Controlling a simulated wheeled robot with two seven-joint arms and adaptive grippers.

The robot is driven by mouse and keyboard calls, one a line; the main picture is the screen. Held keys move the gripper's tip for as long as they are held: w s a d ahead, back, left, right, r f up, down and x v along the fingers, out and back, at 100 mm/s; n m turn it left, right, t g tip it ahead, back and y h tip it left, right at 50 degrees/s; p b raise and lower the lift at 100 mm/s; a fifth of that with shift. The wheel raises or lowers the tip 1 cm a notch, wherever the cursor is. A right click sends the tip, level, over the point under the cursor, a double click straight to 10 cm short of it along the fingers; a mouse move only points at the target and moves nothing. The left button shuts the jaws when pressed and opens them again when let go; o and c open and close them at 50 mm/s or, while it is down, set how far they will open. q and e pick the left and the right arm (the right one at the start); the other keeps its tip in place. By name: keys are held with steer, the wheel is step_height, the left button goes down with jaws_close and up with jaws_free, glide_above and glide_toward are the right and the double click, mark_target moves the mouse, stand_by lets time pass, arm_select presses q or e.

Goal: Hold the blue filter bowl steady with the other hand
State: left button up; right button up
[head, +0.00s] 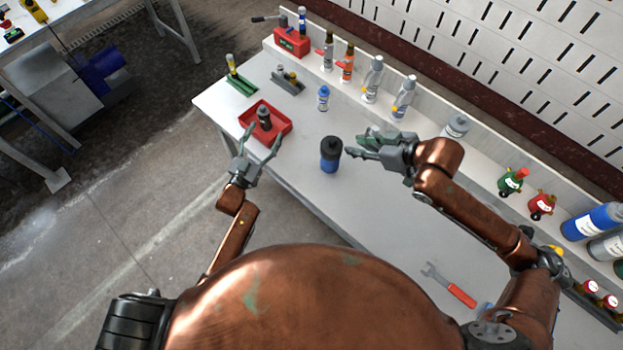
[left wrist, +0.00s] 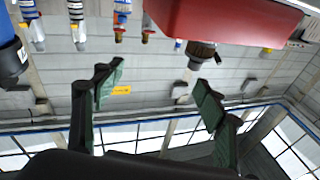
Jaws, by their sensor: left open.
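The blue filter bowl (head: 329,165), with a black upper part, stands upright on the grey table in the head view. A blue body with a dark part, probably the same one, is cut off at the left edge of the left wrist view (left wrist: 9,62). My left gripper (head: 262,137) is open and empty at the table's near edge, left of the bowl and just in front of the red tray. Its two spread fingers also show in the left wrist view (left wrist: 158,85). My right gripper (head: 356,143) is open just right of the bowl, with its fingertips pointing toward it.
The red tray (head: 286,122) holds a dark bottle (head: 264,118). A small blue-capped bottle (head: 323,97) stands behind the bowl. Several bottles and cans line the back ledge. A red-handled wrench (head: 448,284) lies near the front right. The table's middle in front of the bowl is clear.

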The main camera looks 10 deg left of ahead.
mark_target(324, 165)
arm_select(q)
steer(key=s+d+f+g+h, duration=0.1)
steer(key=s+d, duration=0.3)
steer(key=d, duration=0.1)
steer(key=s+d+f+m+g+h, duration=0.1)
steer(key=s+d+f, duration=0.1)
steer(key=s+d, duration=0.2)
steer(key=s+d+f+g+h, duration=0.1)
steer(key=s+d+f, duration=0.1)
steer(key=s+d, duration=0.2)
steer(key=shift+s+d+f+m+g, duration=0.1)
steer(key=shift+d+m+g, duration=0.1)
steer(key=shift+d, duration=0.7)
steer(key=shift+d+f+m+g, duration=0.1)
steer(key=shift+d+g, duration=0.1)
steer(key=shift+d, duration=0.7)
steer(key=shift+s+d, duration=0.2)
steer(key=shift+d, duration=0.1)
steer(key=shift+w+d, duration=0.15)
steer(key=shift+d, duration=0.1)
steer(key=shift+x, duration=3.6)
steer(key=shift+c, duration=0.3)
